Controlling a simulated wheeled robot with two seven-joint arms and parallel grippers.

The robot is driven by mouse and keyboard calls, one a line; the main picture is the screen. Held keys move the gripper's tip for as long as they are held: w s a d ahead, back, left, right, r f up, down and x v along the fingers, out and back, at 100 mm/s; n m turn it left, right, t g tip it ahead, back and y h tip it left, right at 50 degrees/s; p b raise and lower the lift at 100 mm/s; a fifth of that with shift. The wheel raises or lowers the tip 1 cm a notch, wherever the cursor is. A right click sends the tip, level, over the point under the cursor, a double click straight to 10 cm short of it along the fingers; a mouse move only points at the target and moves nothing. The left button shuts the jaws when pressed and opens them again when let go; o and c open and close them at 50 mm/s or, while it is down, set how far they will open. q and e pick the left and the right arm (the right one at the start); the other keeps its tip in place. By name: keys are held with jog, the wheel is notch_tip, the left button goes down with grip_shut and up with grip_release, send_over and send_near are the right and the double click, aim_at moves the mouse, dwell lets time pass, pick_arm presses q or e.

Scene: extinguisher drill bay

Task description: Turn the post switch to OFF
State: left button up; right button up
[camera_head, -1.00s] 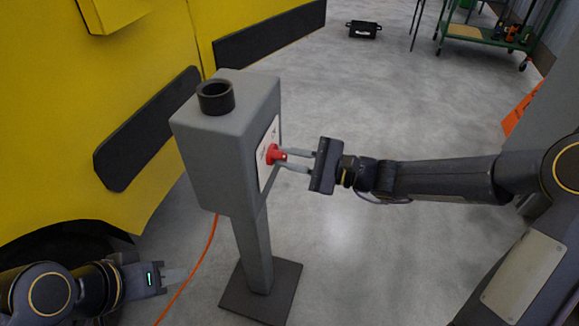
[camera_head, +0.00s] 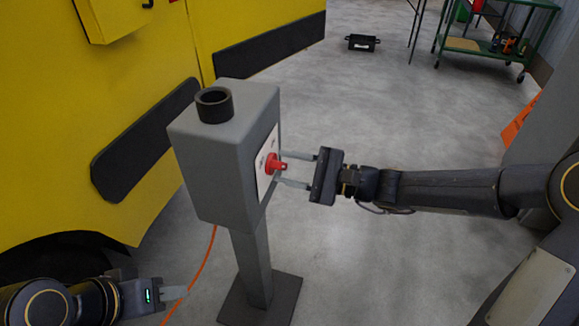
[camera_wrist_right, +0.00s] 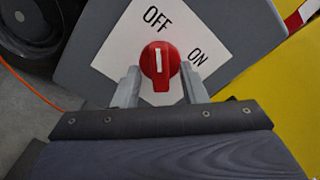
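The grey post (camera_head: 222,165) carries a white plate with a red knob (camera_head: 275,164) on its right face. In the right wrist view the red knob (camera_wrist_right: 159,66) has a white mark pointing up, toward the OFF label (camera_wrist_right: 156,17). The ON label (camera_wrist_right: 197,57) is to its right. My right gripper (camera_head: 282,171) is open, facing the plate. In the wrist view its fingers (camera_wrist_right: 161,88) stand either side of the knob's lower part, with gaps between them and it. My left gripper (camera_head: 184,291) is low at left, away from the post; its finger gap cannot be made out.
A yellow vehicle (camera_head: 120,80) with dark side strips stands close behind and left of the post. An orange cable (camera_head: 204,256) runs from the post along the floor. A green cart (camera_head: 475,45) and a black box (camera_head: 362,42) are at the back. The floor between is clear.

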jog(key=p+v, duration=0.1)
jog(key=v, duration=0.6)
jog(key=shift+d, duration=0.35)
jog(key=shift+s, duration=0.15)
jog(key=s+d+n+g+h, duration=0.25)
jog(key=s+n+h, duration=0.4)
jog(key=s, duration=0.65)
jog(key=s+d+f+n+t+h, duration=0.35)
jog(key=s+d+h, duration=0.35)
jog(key=s+d, duration=0.25)
notch_tip(320, 180, up, 24)
jog(key=g+p, duration=0.1)
jog(key=p, duration=2.3)
jog(key=shift+w+d+n+p, duration=0.25)
jog(key=shift+w+n+p, duration=0.1)
jog(key=shift+n+p, duration=0.05)
